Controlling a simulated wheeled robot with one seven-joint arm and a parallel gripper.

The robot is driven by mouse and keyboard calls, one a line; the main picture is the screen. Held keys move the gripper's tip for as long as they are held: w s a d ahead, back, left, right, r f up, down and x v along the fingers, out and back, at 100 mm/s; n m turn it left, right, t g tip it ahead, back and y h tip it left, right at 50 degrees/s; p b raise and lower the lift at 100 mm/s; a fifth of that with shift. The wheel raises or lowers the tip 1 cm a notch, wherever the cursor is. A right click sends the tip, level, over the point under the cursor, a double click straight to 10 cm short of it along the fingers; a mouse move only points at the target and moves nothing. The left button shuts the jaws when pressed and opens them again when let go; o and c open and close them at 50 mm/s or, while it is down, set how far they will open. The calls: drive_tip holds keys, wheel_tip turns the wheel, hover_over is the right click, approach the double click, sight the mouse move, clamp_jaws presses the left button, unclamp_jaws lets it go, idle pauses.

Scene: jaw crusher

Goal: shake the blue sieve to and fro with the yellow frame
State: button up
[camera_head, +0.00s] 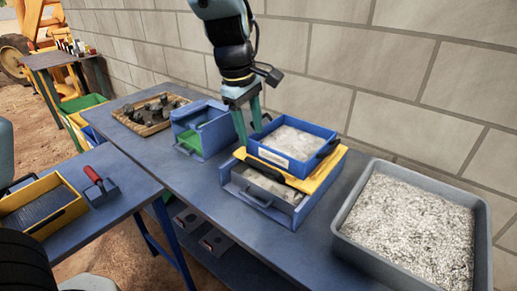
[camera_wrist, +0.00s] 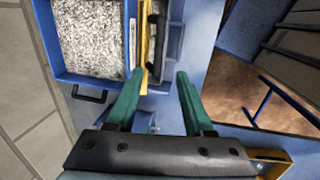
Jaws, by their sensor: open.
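The blue sieve (camera_head: 318,157) holds pale gravel and sits on the yellow frame (camera_head: 322,176). The frame rests on a blue-grey box (camera_head: 290,214) that has material in it. A black handle (camera_head: 290,179) lies along the frame's front side. My gripper (camera_head: 250,135) is open and empty at the sieve's left rear side in the head view. In the wrist view my two green fingers (camera_wrist: 158,76) are spread, with the yellow frame (camera_wrist: 146,58) and black handle (camera_wrist: 153,42) ahead of them. The sieve's blue rim (camera_wrist: 75,80) is to their left. I cannot tell whether the fingers touch anything.
A blue box (camera_head: 205,133) with a green inside stands left of the sieve. A wooden tray of dark rocks (camera_head: 152,112) is farther left. A large grey tray of gravel (camera_head: 350,230) stands at the right. A block wall (camera_head: 390,70) runs close behind the bench.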

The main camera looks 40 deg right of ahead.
sight(258, 163)
drive_tip(key=shift+t, duration=0.3)
drive_tip(key=f, duration=0.3)
drive_tip(key=d+f, duration=0.1)
drive_tip(key=f, duration=0.2)
drive_tip(key=d+f, duration=0.1)
drive_tip(key=f, duration=0.3)
drive_tip(key=shift+w+p, duration=0.1)
drive_tip(key=shift+p, duration=0.3)
clamp_jaws()
idle(0.9)
